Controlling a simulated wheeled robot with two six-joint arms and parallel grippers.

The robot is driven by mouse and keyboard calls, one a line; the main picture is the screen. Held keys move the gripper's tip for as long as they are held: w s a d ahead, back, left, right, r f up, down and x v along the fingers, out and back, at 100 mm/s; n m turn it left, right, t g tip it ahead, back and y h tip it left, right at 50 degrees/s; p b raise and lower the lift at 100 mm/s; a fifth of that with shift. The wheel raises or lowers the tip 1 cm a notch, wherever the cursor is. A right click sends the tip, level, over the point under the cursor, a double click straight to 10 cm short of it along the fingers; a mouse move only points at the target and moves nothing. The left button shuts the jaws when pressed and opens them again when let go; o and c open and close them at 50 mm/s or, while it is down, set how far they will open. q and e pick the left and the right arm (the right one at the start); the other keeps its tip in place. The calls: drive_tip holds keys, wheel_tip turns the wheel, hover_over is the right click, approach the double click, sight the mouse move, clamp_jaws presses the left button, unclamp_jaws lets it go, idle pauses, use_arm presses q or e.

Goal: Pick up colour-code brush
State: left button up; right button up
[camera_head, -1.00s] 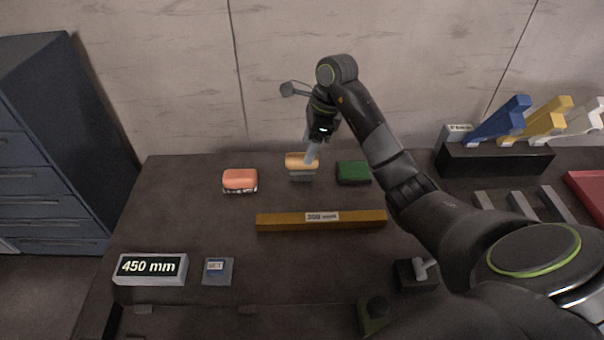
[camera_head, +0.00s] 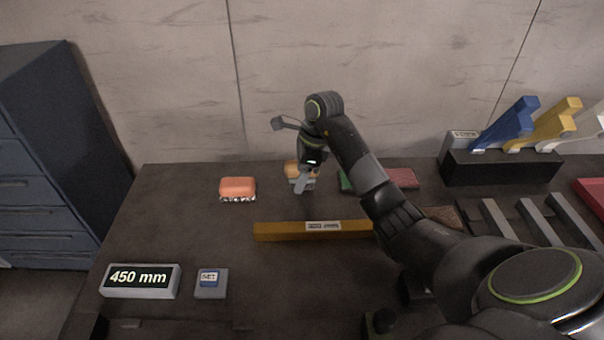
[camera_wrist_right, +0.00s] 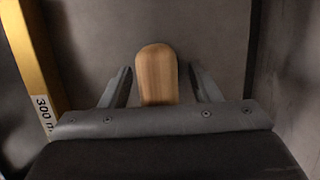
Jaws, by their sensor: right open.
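A tan wooden-topped brush (camera_head: 290,167) stands at the back of the dark table, partly hidden by my right gripper (camera_head: 302,184). In the right wrist view, its rounded wooden top (camera_wrist_right: 157,75) lies between the two fingers of my right gripper (camera_wrist_right: 160,72). The gripper is open, with a visible gap on each side of the wood. An orange-topped brush (camera_head: 237,186) with pale speckled bristles sits to the left. I cannot tell which one is the colour-code brush. My left gripper is not in view.
A yellow bar (camera_head: 285,231) lies in front of the brushes. A green item (camera_head: 346,182) and a red item (camera_head: 402,178) are to the right, partly behind my arm. A 450 mm display (camera_head: 140,281) stands front left. A black rack (camera_head: 500,168) is back right.

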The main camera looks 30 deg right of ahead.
drive_tip(key=c, duration=1.1)
drive_tip(key=shift+r, duration=0.1)
drive_tip(key=shift+r, duration=0.5)
wheel_tip(320, 180, up, 8)
drive_tip(key=p, duration=0.5)
drive_tip(key=shift+f, duration=0.15)
drive_tip(key=shift+r+p, duration=0.6)
